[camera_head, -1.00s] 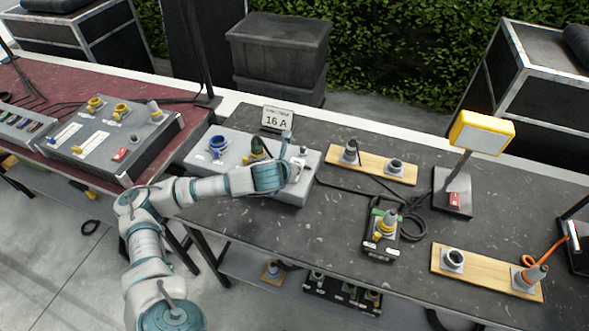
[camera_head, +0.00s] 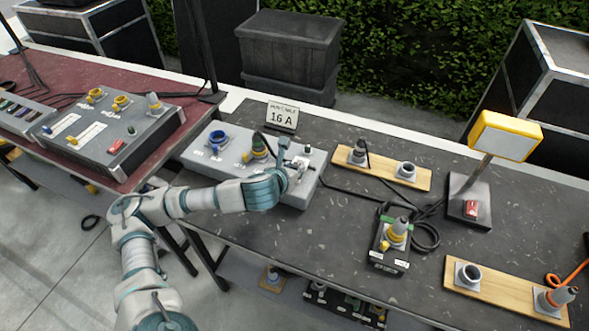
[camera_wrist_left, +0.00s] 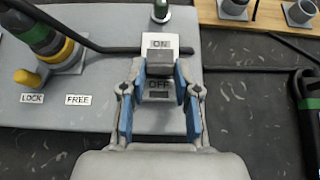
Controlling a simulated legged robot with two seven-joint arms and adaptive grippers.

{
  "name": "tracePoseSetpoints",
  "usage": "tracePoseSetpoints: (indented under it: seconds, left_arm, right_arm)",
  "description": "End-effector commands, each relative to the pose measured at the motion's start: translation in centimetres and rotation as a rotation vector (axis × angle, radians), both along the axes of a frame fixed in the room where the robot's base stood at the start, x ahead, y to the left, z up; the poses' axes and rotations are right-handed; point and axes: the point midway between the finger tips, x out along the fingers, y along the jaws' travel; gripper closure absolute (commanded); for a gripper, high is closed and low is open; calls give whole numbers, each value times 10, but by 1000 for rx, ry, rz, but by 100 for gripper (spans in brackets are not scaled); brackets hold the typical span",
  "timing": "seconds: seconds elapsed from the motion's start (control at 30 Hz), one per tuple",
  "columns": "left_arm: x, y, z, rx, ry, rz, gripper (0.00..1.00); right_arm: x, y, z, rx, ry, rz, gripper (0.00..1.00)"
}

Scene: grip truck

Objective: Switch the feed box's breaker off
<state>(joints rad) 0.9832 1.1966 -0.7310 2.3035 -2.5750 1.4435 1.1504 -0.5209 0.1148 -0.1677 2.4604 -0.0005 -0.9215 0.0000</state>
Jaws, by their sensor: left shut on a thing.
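The feed box (camera_head: 228,172) is a grey box on the dark table, with a blue socket (camera_head: 217,139) and a green-and-black plug (camera_head: 259,146). Its breaker lever (camera_wrist_left: 160,64) is a dark grey block on a light plate, between an ON label (camera_wrist_left: 160,42) above and an OFF label (camera_wrist_left: 159,85) below. My left gripper (camera_head: 299,168) is at the right end of the box. In the wrist view its blue-padded fingers (camera_wrist_left: 160,76) are shut on the breaker lever, one on each side. The gripper hides the breaker in the head view. My right gripper is out of view.
A 16 A sign (camera_head: 282,117) stands behind the box. A wooden board with sockets (camera_head: 381,170), a small black box with a plug (camera_head: 391,246) and a yellow lamp (camera_head: 505,135) stand to the right. A yellow LOCK/FREE latch (camera_wrist_left: 27,77) is left of the breaker.

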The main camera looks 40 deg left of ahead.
Motion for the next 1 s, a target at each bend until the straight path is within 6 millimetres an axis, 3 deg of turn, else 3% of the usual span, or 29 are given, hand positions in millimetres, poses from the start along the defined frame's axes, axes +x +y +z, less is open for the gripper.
tracePoseSetpoints:
  seconds: [0.37,0.4,0.5,0.83,1.0]
  left_arm:
    - [-2,0,-5,0,12,1,100]
    - [-2,0,-5,0,12,1,67]
    - [-1,0,-4,0,10,0,44]
    - [-3,-1,1,1,1,-1,44]
    - [-22,-6,14,2,0,-1,44]
  right_arm:
    - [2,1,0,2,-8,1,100]
    - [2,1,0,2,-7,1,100]
    - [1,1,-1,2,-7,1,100]
    - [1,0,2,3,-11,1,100]
    - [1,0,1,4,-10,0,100]
